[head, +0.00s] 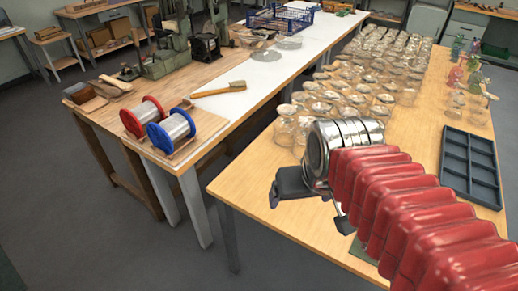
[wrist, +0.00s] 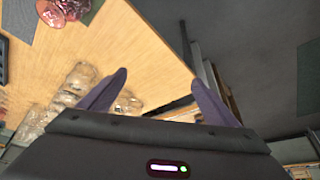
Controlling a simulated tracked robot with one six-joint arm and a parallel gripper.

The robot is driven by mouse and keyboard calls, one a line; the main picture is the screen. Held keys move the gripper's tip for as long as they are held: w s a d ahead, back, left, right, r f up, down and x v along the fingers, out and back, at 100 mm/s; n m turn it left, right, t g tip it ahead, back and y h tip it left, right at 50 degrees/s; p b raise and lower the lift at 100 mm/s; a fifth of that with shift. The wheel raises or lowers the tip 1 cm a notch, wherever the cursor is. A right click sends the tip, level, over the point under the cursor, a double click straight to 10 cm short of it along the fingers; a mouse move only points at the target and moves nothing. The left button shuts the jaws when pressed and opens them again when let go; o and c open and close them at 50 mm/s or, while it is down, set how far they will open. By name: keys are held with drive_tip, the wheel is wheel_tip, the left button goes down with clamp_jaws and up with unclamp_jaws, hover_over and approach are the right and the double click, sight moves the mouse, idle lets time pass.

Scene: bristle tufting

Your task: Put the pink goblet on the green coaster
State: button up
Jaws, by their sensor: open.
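My gripper (wrist: 159,77) is open, with its two dark fingers apart and nothing between them. In the head view my gripper (head: 306,206) hangs over the near left corner of the wooden table. The pink goblet (wrist: 63,10) shows at the top left of the wrist view, cut by the frame edge, well apart from the fingers. Beside it is a dark green patch (wrist: 96,11) that looks like the coaster. In the head view a small part of the green coaster (head: 361,251) shows beneath my red arm. My arm seems to hide the goblet there.
Clear glassware (head: 355,100) crowds the table behind my gripper. A dark divided tray (head: 470,165) lies to the right. Several coloured glasses (head: 457,72) stand farther back. A grey-green patch (wrist: 22,22) lies left of the goblet. A side bench holds wire spools (head: 172,130) and a brush (head: 220,89).

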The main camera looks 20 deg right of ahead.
drive_tip(key=shift+n+t+y, duration=0.3)
drive_tip(key=shift+n+t, duration=0.1)
drive_tip(key=shift+n, duration=0.4)
drive_tip(key=a, duration=0.1)
drive_tip(key=s+a, duration=0.1)
drive_tip(key=a, duration=0.2)
drive_tip(key=shift+s+a+r, duration=0.1)
drive_tip(key=shift+s+r, duration=0.15)
drive_tip(key=shift+r, duration=0.15)
drive_tip(key=shift+c, duration=0.4)
